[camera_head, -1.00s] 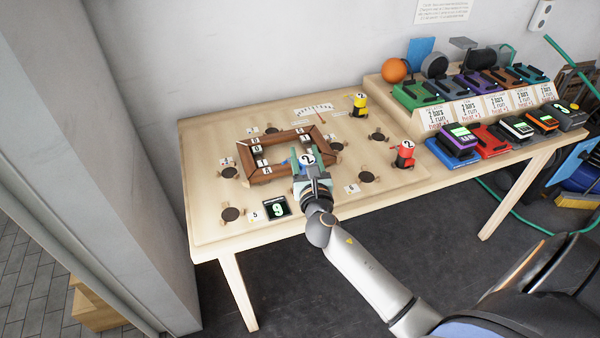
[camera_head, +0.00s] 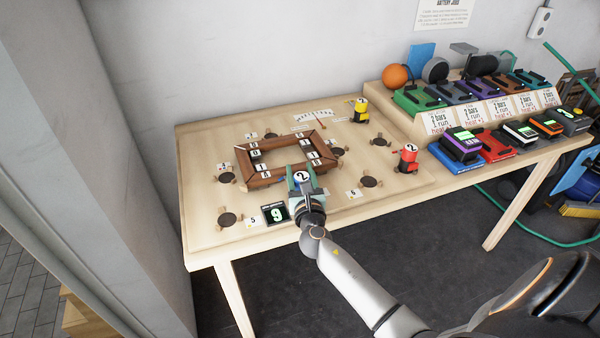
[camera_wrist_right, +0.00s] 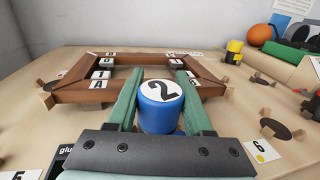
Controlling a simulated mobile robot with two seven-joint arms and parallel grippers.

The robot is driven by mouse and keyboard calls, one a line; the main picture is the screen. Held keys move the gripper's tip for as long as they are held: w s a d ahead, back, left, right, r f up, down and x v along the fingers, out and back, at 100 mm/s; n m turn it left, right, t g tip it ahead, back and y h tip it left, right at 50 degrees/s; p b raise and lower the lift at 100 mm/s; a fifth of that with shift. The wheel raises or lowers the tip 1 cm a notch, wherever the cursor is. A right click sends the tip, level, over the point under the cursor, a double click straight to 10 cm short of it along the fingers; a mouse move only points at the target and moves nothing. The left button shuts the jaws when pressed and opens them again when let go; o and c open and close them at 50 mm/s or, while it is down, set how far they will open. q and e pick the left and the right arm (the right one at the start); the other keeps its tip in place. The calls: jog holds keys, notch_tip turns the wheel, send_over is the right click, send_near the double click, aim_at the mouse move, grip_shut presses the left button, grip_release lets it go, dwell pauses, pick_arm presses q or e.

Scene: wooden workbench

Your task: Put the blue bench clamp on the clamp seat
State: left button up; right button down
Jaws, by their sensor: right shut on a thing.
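The blue bench clamp (camera_wrist_right: 160,112), a blue cylinder with a white top marked 2, is between the green fingers of my right gripper (camera_wrist_right: 160,85). In the head view the clamp (camera_head: 301,179) is at the near side of the brown wooden frame (camera_head: 262,178), and my right gripper (camera_head: 303,190) is shut on it. Its underside is hidden. Several dark round seats with small wooden blocks surround the frame, among them a front-left one (camera_head: 228,220), a left one (camera_head: 227,178) and a right one (camera_head: 371,182). My left gripper is not in view.
A red clamp (camera_head: 407,159) and a yellow clamp (camera_head: 360,112) stand on the right and at the back. A display reading 9 (camera_head: 275,214) is close to my gripper's left. Battery packs and chargers (camera_head: 495,115) fill the bench's right side.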

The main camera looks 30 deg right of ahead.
jog(key=shift+c, duration=1.5)
grip_release()
jog(key=shift+r, duration=0.1)
jog(key=v, duration=1.2)
